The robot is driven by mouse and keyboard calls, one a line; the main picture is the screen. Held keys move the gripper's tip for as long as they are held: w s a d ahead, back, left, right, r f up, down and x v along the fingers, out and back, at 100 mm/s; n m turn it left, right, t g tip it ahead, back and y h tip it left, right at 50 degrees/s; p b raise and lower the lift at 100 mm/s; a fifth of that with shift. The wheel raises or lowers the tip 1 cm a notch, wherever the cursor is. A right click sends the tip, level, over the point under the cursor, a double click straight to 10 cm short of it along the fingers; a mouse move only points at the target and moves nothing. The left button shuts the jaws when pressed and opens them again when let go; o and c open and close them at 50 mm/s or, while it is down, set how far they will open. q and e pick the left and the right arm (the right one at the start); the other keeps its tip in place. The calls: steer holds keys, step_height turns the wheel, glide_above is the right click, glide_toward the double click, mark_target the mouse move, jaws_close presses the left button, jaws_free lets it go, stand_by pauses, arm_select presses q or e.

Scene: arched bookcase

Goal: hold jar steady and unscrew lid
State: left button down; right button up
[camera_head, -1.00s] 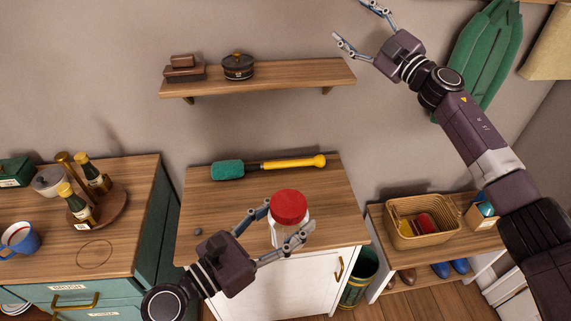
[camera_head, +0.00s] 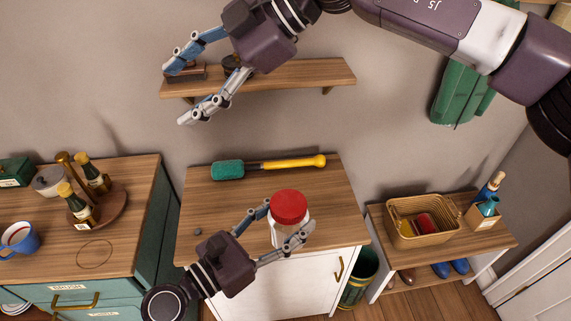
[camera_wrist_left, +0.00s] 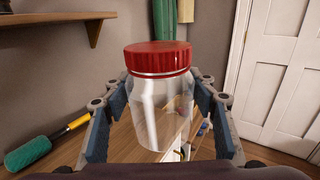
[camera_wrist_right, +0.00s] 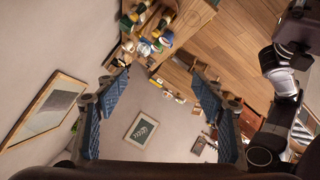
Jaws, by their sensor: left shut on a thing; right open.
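A clear jar (camera_head: 278,237) with a red lid (camera_head: 289,206) stands upright over the wooden top of the white cabinet. The lid is on the jar. My left gripper (camera_head: 287,222) is shut on the jar's body, one finger on each side below the lid. In the left wrist view the clear jar (camera_wrist_left: 160,105) with its red lid (camera_wrist_left: 157,58) sits between the fingers. I cannot tell whether its base touches the cabinet top. My right gripper (camera_head: 178,95) is open and empty, high up in front of the wall shelf, above and left of the jar. The right wrist view shows nothing between its fingers.
Bottles on a round tray (camera_head: 110,212) and a blue mug (camera_head: 20,238) are left. A wicker basket (camera_head: 440,237) is right.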

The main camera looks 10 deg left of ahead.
steer(key=s+d+f+m+h, duration=0.2)
steer(key=s+d+f+h, duration=0.2)
steer(key=f+h, duration=0.15)
steer(key=m+t+h, duration=0.2)
steer(key=m+h, duration=0.2)
steer(key=h, duration=0.1)
glide_above(286, 203)
steer(key=f, duration=0.4)
steer(key=shift+s+a+f, duration=0.1)
steer(key=shift+a+f, duration=0.1)
steer(key=shift+f, duration=0.15)
steer(key=shift+d+f, duration=0.2)
steer(key=shift+d, duration=0.05)
step_height(286, 203, down, 8)
steer(key=shift+r, duration=0.15)
